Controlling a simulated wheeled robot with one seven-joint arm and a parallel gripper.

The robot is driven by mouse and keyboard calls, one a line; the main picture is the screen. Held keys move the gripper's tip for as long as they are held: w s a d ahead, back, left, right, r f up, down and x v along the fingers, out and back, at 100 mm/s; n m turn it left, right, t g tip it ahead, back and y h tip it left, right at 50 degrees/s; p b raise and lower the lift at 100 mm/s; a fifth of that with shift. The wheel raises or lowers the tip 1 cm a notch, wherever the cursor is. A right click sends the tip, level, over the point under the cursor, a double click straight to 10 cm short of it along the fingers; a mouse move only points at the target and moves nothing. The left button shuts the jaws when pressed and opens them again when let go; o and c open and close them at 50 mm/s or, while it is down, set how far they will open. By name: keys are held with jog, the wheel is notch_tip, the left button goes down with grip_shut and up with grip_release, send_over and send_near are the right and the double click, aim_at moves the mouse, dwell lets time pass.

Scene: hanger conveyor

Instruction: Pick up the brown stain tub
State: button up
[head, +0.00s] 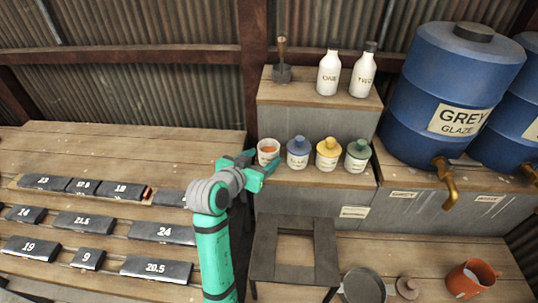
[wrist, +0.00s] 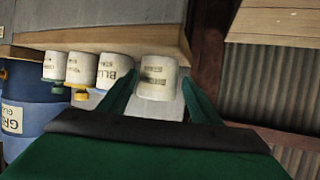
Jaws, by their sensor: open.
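The brown stain tub (head: 268,150) is a small white pot with an orange-brown top. It stands at the left end of a row of tubs on the wooden shelf (head: 315,177). My gripper (head: 258,164) is open at the shelf's left front corner, close to this tub. In the wrist view, which is upside down, the tub (wrist: 157,74) appears between the two green fingers (wrist: 160,88), with a gap still visible beside it. Its label there is too blurred to read. I cannot tell whether either finger touches it.
Blue (head: 298,153), yellow (head: 328,154) and green (head: 357,155) lidded tubs stand to the right. A stool (head: 295,235) stands below the shelf. Numbered dark blocks (head: 85,222) lie on the left table.

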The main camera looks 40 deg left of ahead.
aim_at(263, 158)
jog(key=x, duration=0.3)
jog(key=shift+w+f, duration=0.15)
jog(key=shift+w, duration=0.25)
jog(key=shift+w+d+f, duration=0.15)
jog(key=shift+w+d, duration=0.05)
jog(key=shift+w, duration=0.2)
jog(key=shift+s+a, duration=0.1)
jog(key=shift+a, duration=0.1)
jog(key=shift+s+a, duration=0.1)
jog(key=shift+s, duration=0.05)
jog(key=c, duration=0.9)
